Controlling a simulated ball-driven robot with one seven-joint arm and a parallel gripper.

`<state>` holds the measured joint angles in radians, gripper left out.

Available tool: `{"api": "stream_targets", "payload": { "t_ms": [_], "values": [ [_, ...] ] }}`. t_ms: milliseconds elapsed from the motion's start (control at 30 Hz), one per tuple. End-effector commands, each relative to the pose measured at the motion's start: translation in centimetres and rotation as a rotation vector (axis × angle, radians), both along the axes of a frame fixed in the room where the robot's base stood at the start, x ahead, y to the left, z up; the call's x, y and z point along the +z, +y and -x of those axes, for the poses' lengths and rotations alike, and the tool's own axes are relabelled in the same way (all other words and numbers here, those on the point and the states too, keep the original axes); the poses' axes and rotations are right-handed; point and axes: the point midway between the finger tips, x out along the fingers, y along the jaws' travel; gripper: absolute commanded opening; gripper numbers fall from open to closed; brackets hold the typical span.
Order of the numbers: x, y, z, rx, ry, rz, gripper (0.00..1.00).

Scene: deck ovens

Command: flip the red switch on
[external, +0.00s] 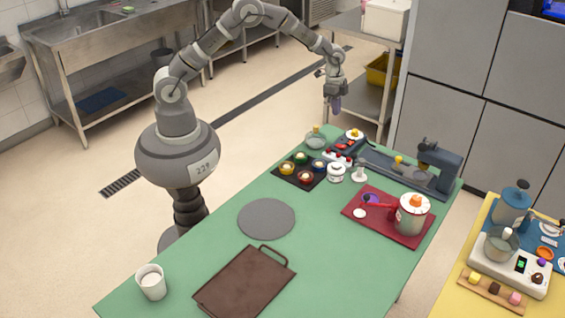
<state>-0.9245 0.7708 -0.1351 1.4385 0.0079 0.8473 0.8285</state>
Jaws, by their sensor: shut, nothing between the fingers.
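My gripper (335,104) hangs above the far end of the green table (330,250), pointing down.
Colored bowls on a black mat (282,179), a white jar (336,173) and a dark-blue machine (437,165) stand nearby. A red tray (408,236) holds a pot (412,214). A grey disc (266,218), brown tray (245,287) and white cup (151,283) lie nearer.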

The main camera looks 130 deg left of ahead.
Motion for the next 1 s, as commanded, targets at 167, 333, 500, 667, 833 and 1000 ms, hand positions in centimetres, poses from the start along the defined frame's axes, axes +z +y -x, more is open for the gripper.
{"api": "stream_targets", "payload": {
  "t_ms": [167,333,500,667,833,1000],
  "values": [
    [-1.1,0.3,1.1,0.007,-0.142,0.015,0.00],
    [-0.6,0.3,1.5,0.002,-0.229,0.008,0.00],
    [-0.3,0.2,1.4,0.001,-0.235,0.007,0.00],
    [-0.4,0.2,1.4,0.001,-0.234,0.008,0.00],
    [-2.0,0.2,0.9,0.000,-0.233,0.008,0.00],
    [-5.3,0.2,-0.3,-0.001,-0.233,0.010,0.00]
  ]
}}
